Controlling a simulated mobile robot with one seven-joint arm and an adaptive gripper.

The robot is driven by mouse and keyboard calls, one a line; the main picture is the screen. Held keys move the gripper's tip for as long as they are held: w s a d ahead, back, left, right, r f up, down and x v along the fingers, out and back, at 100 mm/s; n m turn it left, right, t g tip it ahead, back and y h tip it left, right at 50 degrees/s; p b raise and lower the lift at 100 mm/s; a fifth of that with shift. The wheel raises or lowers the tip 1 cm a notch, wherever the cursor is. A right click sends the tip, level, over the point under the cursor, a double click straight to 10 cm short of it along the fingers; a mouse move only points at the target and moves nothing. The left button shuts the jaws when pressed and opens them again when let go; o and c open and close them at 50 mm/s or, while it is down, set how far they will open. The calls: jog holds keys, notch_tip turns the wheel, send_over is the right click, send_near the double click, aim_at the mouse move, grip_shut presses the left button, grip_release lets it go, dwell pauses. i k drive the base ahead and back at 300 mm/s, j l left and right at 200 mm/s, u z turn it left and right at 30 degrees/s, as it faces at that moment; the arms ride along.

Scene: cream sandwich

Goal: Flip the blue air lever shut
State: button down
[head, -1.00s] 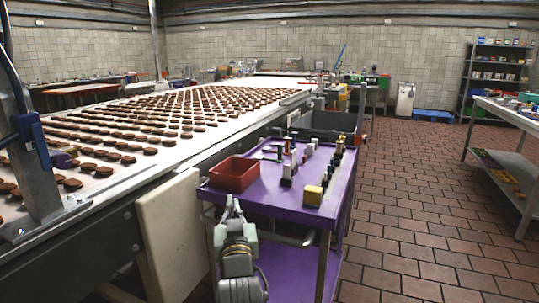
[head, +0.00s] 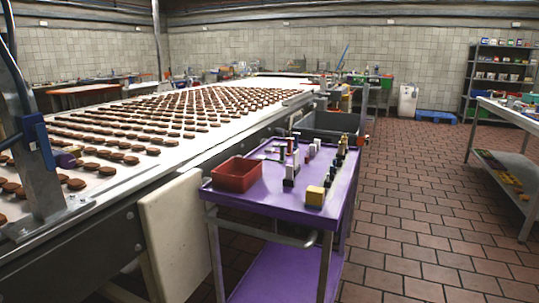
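A blue lever-like part (head: 36,138) is fixed to an upright metal post at the left edge, beside the conveyor. It stands roughly upright, with dark hoses or tubes running above it. I cannot tell from its shape whether it is open or shut. A thin blue bar (head: 342,58) also stands tilted far back near the end of the line; its nature is too small to tell. My gripper is not in view.
A conveyor (head: 215,137) carries many brown round biscuits. A purple cart (head: 270,207) beside it holds a red tray (head: 236,174), a yellow block (head: 315,196) and several small upright items. A steel table (head: 506,112) stands at right. The tiled floor between is clear.

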aim_at(39, 129)
jog(key=i+l+u, duration=0.15)
jog(key=u, duration=0.2)
jog(key=i+l+u, duration=0.15)
jog(key=l+u, duration=0.25)
jog(key=i+l+u, duration=0.1)
jog(key=u, duration=0.25)
jog(key=l, duration=0.1)
